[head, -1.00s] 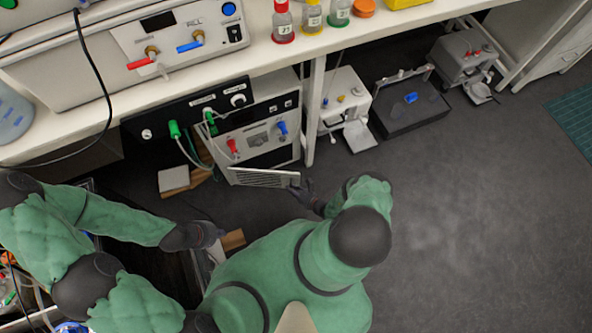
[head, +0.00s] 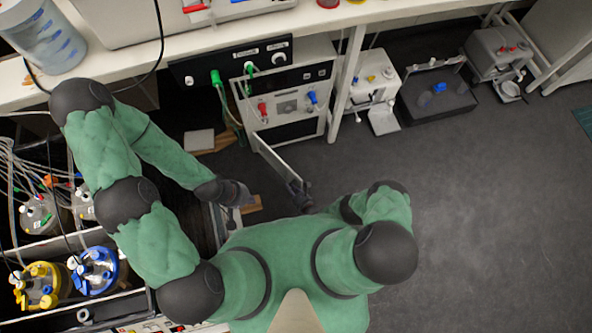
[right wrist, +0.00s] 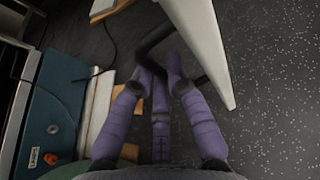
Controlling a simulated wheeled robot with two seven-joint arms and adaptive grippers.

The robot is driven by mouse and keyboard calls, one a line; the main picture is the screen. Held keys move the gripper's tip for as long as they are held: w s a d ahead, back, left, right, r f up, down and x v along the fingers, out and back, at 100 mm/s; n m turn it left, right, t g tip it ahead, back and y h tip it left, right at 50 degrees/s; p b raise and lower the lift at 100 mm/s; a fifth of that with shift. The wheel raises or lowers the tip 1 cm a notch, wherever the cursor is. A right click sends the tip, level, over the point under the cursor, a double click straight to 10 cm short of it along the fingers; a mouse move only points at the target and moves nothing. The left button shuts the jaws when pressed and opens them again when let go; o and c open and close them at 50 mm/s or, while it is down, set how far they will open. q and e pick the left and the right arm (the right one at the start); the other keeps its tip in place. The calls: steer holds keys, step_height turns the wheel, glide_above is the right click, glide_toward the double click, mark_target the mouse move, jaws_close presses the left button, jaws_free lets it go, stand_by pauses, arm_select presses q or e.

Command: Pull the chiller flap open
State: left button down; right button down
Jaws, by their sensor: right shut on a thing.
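The chiller (head: 290,100) is a white box under the bench with a red and a blue fitting on its front. Its pale flap (head: 277,158) stands swung out from the lower front, seen nearly edge-on. In the right wrist view the flap (right wrist: 197,40) is a white panel at top right. My right gripper (head: 300,194) is at the flap's outer end. Its purple fingers (right wrist: 158,75) close around a dark bar beside the panel. My left gripper (head: 232,192) is left of the flap and apart from it; its fingers are too small to read.
A crate (head: 130,296) with several capped bottles and tubes is at lower left. Green plugs with hoses (head: 216,80) hang left of the chiller. A small white device (head: 372,88) and a dark-grey box (head: 432,98) stand right. Open floor (head: 480,210) lies at right.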

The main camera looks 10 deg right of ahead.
steer(key=shift+w+d+r, duration=0.15)
steer(key=shift+w+d, duration=0.15)
steer(key=shift+w, duration=0.2)
steer(key=c, duration=1.2)
jaws_free()
steer(key=shift+c, duration=0.2)
steer(key=shift+o, duration=0.2)
steer(key=shift+s+a, duration=0.15)
steer(key=shift+a, duration=0.05)
